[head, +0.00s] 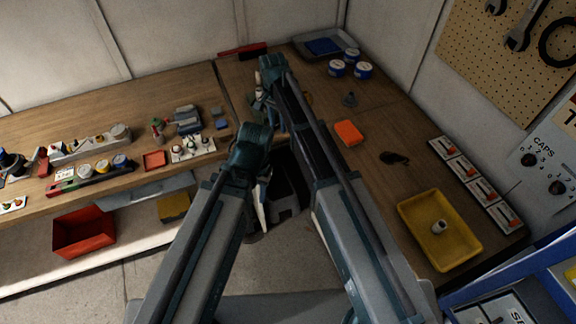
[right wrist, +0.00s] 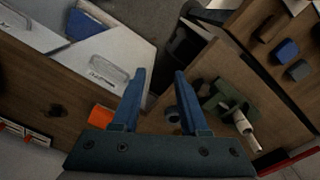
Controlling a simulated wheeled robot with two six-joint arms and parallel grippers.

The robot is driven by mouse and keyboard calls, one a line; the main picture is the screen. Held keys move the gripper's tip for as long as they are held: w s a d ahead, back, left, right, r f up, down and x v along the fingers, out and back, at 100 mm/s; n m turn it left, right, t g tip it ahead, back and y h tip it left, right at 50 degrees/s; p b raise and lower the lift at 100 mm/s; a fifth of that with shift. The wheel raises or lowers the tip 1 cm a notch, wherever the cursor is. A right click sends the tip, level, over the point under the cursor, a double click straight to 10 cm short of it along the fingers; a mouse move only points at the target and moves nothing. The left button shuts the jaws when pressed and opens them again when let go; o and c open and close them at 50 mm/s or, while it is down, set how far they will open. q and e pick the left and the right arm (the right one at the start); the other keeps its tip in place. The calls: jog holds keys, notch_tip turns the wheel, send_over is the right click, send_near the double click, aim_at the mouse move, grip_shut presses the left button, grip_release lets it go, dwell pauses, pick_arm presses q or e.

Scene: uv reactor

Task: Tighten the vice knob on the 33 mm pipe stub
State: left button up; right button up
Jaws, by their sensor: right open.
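The green vice (right wrist: 222,100) stands on the wooden bench, right of my right gripper in the right wrist view. A pale pipe stub (right wrist: 243,124) slants out of it. I cannot make out the vice knob for certain. My right gripper (right wrist: 160,74) is open, with a clear gap between its blue fingers and nothing held. It is apart from the vice in the picture; its height above the bench is hard to judge. In the head view my right arm hides much of that area.
An orange block (head: 348,133), a grey funnel-like piece (head: 350,99) and a yellow tray (head: 440,230) are on the right bench. Blue-and-white tins (head: 350,62) stand at the back. The left bench (head: 100,100) holds several small parts. A red bin (head: 84,231) is below it.

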pick_arm(q)
jog(key=shift+f+b, duration=0.5)
jog(key=shift+f, duration=0.05)
pick_arm(e)
jog(key=s+d+f+n, duration=0.1)
jog(key=s+n, duration=0.6)
jog(key=s, duration=0.9)
jog(key=shift+s+d+n+h, duration=0.3)
jog(key=shift+s+d+n, duration=0.1)
jog(key=shift+d, duration=0.25)
